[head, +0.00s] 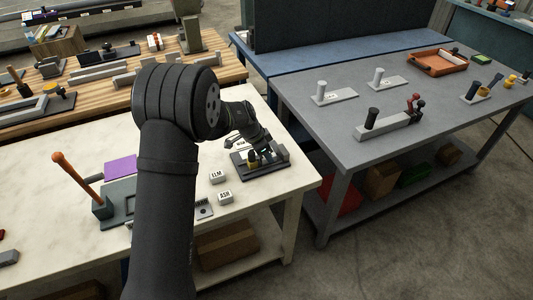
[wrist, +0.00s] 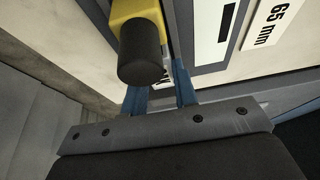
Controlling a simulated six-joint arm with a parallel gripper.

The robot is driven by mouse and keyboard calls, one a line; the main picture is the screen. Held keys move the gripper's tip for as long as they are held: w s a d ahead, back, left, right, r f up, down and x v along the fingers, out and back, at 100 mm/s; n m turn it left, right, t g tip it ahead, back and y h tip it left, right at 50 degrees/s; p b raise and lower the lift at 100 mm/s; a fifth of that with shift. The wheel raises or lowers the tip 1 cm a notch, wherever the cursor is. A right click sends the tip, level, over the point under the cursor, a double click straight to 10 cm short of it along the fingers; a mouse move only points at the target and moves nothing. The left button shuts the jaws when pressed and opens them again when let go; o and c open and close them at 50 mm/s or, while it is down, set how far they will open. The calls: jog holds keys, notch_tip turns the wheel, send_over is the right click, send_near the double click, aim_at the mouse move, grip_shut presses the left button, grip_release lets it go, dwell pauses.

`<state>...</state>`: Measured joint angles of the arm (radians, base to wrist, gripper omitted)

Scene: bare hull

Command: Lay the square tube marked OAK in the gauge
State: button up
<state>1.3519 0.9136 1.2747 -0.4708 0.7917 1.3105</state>
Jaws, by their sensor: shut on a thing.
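My gripper (head: 264,148) is at the dark gauge (head: 275,166) on the cream bench in the head view. In the wrist view its two blue fingers (wrist: 160,92) are shut on a small light piece (wrist: 159,83), which looks like a square tube. Dark lettering shows on it, but the mark is mostly hidden and I cannot read it. A yellow part with a dark round knob (wrist: 140,48) stands close beside the fingers. I cannot tell whether the piece touches the gauge. Two pale blocks marked ELM (head: 217,177) and ASH (head: 225,197) stand in front of the gauge.
A plate marked 65 mm (wrist: 265,22) lies beside the fingers. On the cream bench (head: 45,185) are a purple block (head: 120,167) and a grey fixture with an orange-handled lever (head: 76,178). The grey table (head: 320,130) at right holds clamps and an orange tray (head: 438,61).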

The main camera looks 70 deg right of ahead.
jog(key=shift+f, duration=0.1)
jog(key=o, duration=1)
jog(key=v, duration=1.2)
